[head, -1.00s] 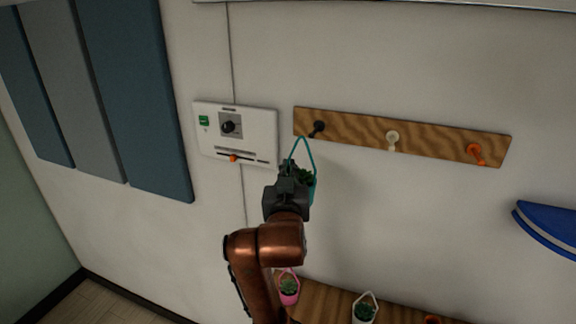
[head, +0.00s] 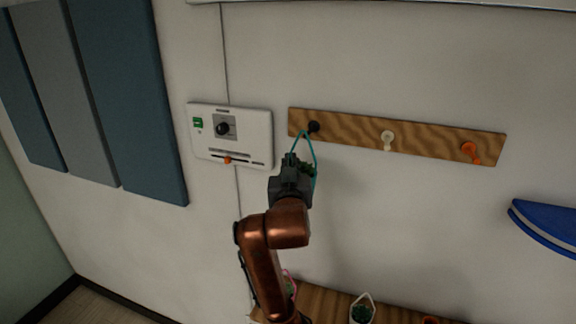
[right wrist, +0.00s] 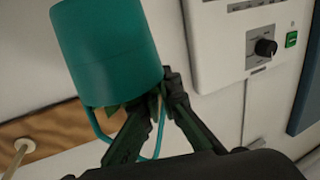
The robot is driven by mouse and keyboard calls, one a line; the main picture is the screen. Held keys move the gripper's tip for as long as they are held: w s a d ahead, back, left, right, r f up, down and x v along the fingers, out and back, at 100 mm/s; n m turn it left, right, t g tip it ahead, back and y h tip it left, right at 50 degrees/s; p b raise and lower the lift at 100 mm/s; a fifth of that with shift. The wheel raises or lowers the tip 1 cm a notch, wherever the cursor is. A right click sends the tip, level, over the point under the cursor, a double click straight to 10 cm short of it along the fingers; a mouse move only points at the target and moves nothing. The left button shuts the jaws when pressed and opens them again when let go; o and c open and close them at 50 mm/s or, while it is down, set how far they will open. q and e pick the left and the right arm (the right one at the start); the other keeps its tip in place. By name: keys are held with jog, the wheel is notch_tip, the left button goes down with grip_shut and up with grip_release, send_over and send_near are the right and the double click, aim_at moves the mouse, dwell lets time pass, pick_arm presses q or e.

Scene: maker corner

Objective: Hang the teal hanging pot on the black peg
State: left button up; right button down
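The teal hanging pot (right wrist: 108,52) shows large in the right wrist view, rim downward in that picture. My right gripper (right wrist: 160,92) is shut on it near the rim. In the head view the right gripper (head: 293,163) hides most of the pot. Its thin teal handle (head: 313,150) stands up as a pointed loop. The black peg (head: 313,127) is at the left end of the wooden rail. The loop's top is beside and slightly below the peg in the picture; I cannot tell whether they touch. My left gripper is not in view.
The wooden rail (head: 440,141) also carries a cream peg (head: 387,137) and an orange peg (head: 470,151). A white control panel (head: 250,140) is on the wall to the left. A white-handled pot (head: 361,313) stands on the wooden shelf (head: 325,305) below. A blue wall piece (head: 545,225) is at right.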

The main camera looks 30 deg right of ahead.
jog(key=w+d, duration=0.1)
jog(key=w+d+f, duration=0.1)
jog(key=w+d, duration=0.1)
jog(key=shift+d+f+b, duration=0.25)
jog(key=shift+d+b, duration=0.05)
jog(key=shift+d, duration=0.05)
dwell(0.4)
jog(key=shift+f, duration=0.15)
dwell(0.5)
jog(key=c, duration=2.1)
grip_release()
jog(key=shift+w, duration=0.15)
